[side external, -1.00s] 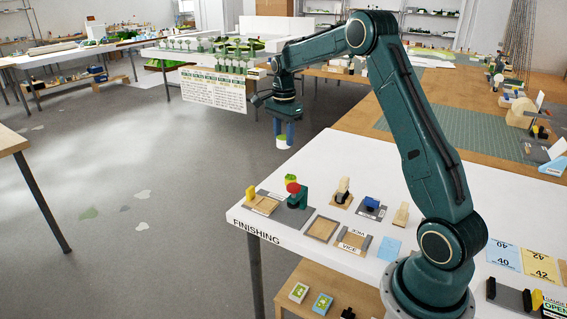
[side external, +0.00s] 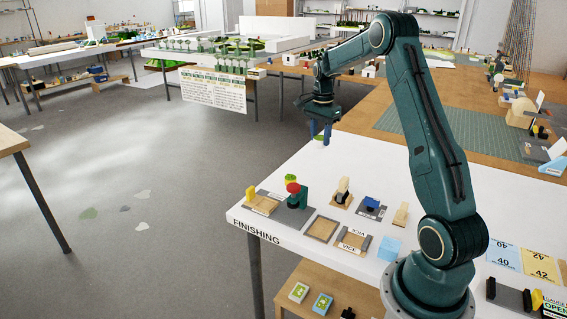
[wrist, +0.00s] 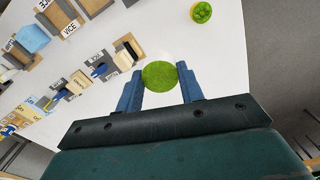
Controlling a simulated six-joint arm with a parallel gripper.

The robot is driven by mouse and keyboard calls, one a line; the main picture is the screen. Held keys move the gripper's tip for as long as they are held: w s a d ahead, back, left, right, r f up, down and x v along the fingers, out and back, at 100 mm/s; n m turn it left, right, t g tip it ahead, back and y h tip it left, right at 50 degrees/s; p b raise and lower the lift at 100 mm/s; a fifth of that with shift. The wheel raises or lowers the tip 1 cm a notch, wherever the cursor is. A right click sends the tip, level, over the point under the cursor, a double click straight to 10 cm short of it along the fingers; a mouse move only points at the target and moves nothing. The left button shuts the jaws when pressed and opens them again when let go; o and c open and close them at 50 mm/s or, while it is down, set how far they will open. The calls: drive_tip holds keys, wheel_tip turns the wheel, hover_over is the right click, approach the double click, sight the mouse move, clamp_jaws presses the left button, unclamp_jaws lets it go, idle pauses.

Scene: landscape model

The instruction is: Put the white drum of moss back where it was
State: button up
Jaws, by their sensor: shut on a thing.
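The white drum of moss (side external: 319,138) is held between the blue fingers of my gripper (side external: 321,132). In the side view only a bit of its green top stands out, and its white body blends into the white table behind it. In the wrist view the round green moss top of the drum (wrist: 159,76) faces the camera, with one finger on each side. My gripper (wrist: 160,72) is shut on it. In the side view they show against the far part of the white table. I cannot tell the exact height above it.
A small green pot (wrist: 201,12) shows in the wrist view. The far table part is clear.

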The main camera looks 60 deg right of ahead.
wheel_tip(320, 180, down, 14)
drive_tip(key=shift+r, duration=0.1)
idle(0.4)
drive_tip(key=shift+f, duration=2.2)
drive_tip(key=shift+f, duration=0.15)
drive_tip(key=o, duration=1)
wheel_tip(320, 180, up, 12)
drive_tip(key=shift+r, duration=0.15)
